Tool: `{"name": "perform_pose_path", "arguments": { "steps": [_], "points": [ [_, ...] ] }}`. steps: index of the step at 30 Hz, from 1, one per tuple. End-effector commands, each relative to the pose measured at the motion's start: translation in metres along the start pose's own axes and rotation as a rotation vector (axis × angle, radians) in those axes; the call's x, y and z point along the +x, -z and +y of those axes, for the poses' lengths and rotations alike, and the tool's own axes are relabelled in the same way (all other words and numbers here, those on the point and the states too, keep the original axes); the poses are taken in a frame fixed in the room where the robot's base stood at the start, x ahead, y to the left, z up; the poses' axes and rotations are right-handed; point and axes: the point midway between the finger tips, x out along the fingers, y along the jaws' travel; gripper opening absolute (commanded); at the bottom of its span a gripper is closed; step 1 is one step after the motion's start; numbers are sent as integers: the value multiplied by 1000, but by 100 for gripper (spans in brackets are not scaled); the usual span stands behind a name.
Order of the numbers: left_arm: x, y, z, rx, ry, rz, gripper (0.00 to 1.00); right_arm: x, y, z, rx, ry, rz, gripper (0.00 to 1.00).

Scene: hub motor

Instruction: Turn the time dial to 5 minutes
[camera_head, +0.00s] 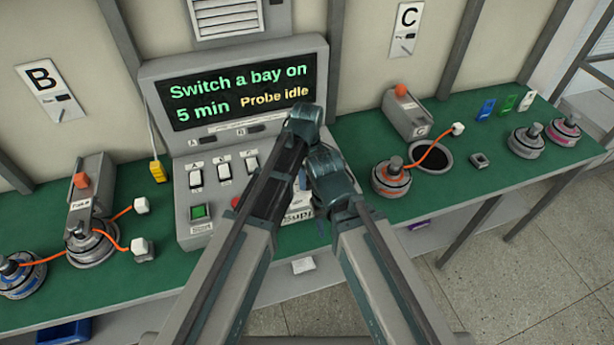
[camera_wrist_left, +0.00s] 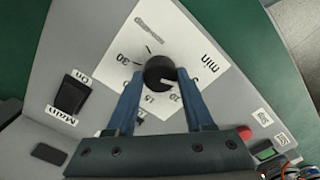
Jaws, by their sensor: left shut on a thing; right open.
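The time dial is a round black knob (camera_wrist_left: 159,71) on a white scale plate (camera_wrist_left: 202,52) marked "min", shown in the left wrist view. My left gripper (camera_wrist_left: 160,82) is shut on the knob, one blue finger on each side. A pale mark shows on the knob's lower right; which number it points at is unclear. In the head view my arms hide the dial, and the left gripper's jaws are hidden. My right gripper (camera_head: 330,170) is close beside it, lower, open; its jaws are hard to make out. The console screen (camera_head: 240,90) reads "Switch a bay on", "5 min", "Probe idle".
The console has rocker switches (camera_head: 224,170) and a green start button (camera_head: 199,212). Hub motors (camera_head: 390,178) stand on the green bench (camera_head: 345,140) at both sides. Bay boxes with orange tops stand left (camera_head: 90,188) and right (camera_head: 404,115). A dark round hole (camera_head: 432,156) is at right.

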Motion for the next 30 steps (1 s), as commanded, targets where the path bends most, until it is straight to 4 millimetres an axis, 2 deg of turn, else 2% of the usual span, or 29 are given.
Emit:
{"name": "perform_pose_path", "arguments": {
  "steps": [10,11,15,16,30],
  "points": [
    [0,0,0,-5,0,0,0,0,0,0,0,0,0,50],
    [0,0,0,-5,0,0,54,0,0,0,0,0,0,50],
    [0,0,0,-4,0,0,79,0,0,0,0,0,0,50],
    [0,0,0,-4,0,0,82,0,0,0,0,0,0,50],
    [-7,0,0,-3,0,0,82,-7,0,1,0,0,0,50]
  ]
}}
